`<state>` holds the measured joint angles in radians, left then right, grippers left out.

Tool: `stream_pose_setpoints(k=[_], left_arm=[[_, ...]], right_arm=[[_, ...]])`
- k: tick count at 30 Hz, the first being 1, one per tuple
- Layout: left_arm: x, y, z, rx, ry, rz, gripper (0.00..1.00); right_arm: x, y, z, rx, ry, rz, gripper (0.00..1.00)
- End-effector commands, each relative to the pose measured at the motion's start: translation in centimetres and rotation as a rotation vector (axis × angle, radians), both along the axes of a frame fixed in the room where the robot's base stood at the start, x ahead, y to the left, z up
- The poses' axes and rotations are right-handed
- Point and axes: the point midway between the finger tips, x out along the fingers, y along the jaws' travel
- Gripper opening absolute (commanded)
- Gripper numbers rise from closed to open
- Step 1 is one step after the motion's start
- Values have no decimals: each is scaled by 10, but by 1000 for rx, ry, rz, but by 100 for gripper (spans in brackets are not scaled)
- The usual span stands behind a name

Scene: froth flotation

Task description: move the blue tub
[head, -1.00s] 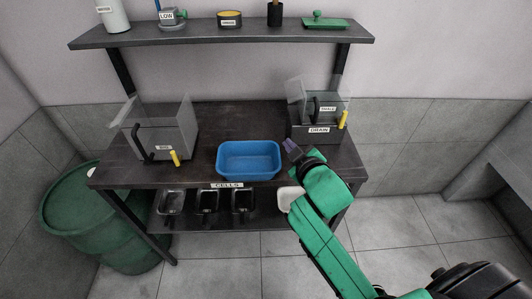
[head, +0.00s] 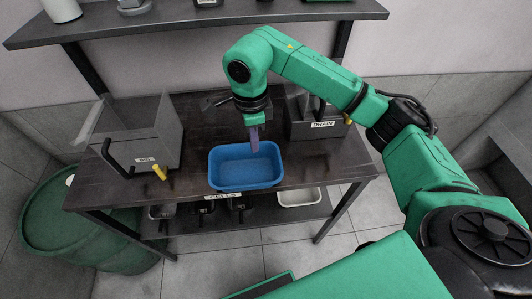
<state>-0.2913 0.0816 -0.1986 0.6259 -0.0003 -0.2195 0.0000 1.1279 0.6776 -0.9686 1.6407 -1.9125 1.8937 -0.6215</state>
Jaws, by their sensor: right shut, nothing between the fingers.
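The blue tub (head: 246,183) sits upright on the dark table (head: 110,185), near its front edge, and looks empty. My right gripper (head: 255,148) points down above the back right part of the tub. Its purple fingers are together with nothing seen between them. The fingertips overlap the tub's inside in the picture; I cannot tell whether they touch it. My left gripper is not in view.
A clear-walled grey cell (head: 140,135) with a yellow handle stands left of the tub. Another cell labelled DRAIN (head: 318,128) stands at the right, partly behind my arm. Black pans and a white tray (head: 299,197) lie on the lower shelf. A green barrel (head: 60,225) stands at the left.

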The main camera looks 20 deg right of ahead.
Motion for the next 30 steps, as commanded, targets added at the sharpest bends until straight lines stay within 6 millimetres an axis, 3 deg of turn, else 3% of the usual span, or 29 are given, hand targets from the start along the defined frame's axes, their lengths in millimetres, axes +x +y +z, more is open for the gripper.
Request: stream_pose_setpoints(k=[8,15,21,30], left_arm=[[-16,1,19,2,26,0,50],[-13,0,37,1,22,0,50],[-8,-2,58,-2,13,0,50],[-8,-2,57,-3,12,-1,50]], right_arm=[[-3,1,-45,2,8,2,0],[-3,0,-96,4,6,2,0],[-7,-33,-94,5,3,1,0],[-7,-37,-97,8,0,3,0]])
